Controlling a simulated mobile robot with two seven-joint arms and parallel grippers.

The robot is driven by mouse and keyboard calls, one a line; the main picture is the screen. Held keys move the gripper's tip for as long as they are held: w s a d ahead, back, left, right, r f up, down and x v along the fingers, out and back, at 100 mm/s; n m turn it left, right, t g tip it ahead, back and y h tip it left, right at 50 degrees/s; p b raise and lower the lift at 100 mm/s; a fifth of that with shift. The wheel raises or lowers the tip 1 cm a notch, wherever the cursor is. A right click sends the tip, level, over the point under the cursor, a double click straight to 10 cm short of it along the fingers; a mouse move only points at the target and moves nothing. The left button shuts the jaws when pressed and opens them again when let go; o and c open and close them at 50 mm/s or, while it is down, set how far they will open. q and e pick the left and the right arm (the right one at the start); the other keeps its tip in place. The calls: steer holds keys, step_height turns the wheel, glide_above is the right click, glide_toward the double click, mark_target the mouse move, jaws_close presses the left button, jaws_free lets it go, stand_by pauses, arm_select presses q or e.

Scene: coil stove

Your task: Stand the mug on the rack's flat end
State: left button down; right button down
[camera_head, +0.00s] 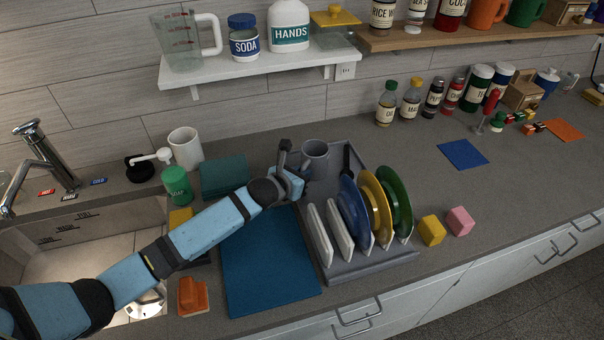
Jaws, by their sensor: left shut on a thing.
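The grey mug (315,157) is upright at the rack's flat back end, near that end's left side. The grey dish rack (385,266) stands on the counter with plates in its slotted front part. My left gripper (291,176) reaches in from the left and is shut on the mug at its left side. The fingertips and the mug's base are partly hidden, so I cannot tell whether the base touches the rack. My right gripper is not in view.
Blue, yellow and green plates (391,200) and white slot boards (341,229) fill the rack's front. A dark utensil (347,160) stands right of the mug. A blue mat (265,270) lies left of the rack. Yellow (432,230) and pink (460,221) blocks sit right.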

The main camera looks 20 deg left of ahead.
arm_select(q)
steer(key=shift+f, duration=0.15)
steer(key=c, duration=1.1)
jaws_free()
steer(key=b+v, duration=0.1)
steer(key=v, duration=1.1)
